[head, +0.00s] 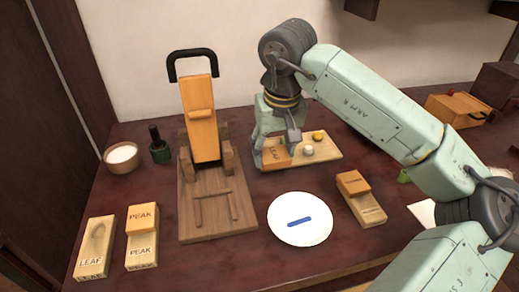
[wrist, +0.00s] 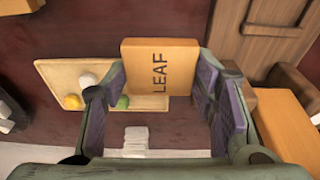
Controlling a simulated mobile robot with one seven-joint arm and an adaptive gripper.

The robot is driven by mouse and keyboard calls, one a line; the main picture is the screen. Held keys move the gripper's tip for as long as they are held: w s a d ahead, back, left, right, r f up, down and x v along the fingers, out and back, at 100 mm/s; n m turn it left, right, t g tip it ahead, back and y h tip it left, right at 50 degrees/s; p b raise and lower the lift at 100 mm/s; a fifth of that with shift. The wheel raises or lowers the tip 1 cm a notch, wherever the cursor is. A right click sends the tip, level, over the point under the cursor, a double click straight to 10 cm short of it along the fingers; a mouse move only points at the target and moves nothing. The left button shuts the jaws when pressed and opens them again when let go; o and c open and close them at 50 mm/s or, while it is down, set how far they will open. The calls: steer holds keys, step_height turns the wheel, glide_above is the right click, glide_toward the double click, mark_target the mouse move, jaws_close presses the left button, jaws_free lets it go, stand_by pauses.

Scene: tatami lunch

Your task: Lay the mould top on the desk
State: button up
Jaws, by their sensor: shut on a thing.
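The mould top marked LEAF (head: 276,158) is an orange wooden block at the left end of the pale tray in the head view. My gripper (head: 278,147) is shut on it from above. In the wrist view the block (wrist: 150,68) sits between the two finger pads (wrist: 163,80), its lettering facing me. It overlaps the tray's end there; whether it touches the tray I cannot tell. The dark red desk (head: 330,243) lies below. A pale LEAF mould base (head: 96,246) lies at the desk's front left.
The pale tray (head: 328,152) holds small coloured balls. A wooden lever press (head: 215,215) stands left of my gripper. A white plate (head: 300,235) with a blue strip, PEAK mould pieces (head: 142,217), another two-part mould (head: 354,183) and a white-filled bowl (head: 121,158) stand around. Bare desk shows between them.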

mark_target(273, 183)
steer(key=shift+f, duration=0.15)
steer(key=shift+d+f+b, duration=0.1)
steer(key=shift+f+b, duration=1.8)
steer(key=shift+f, duration=1.4)
steer(key=shift+f+b, duration=0.65)
steer(key=o, duration=1.2)
steer(key=shift+r, duration=0.1)
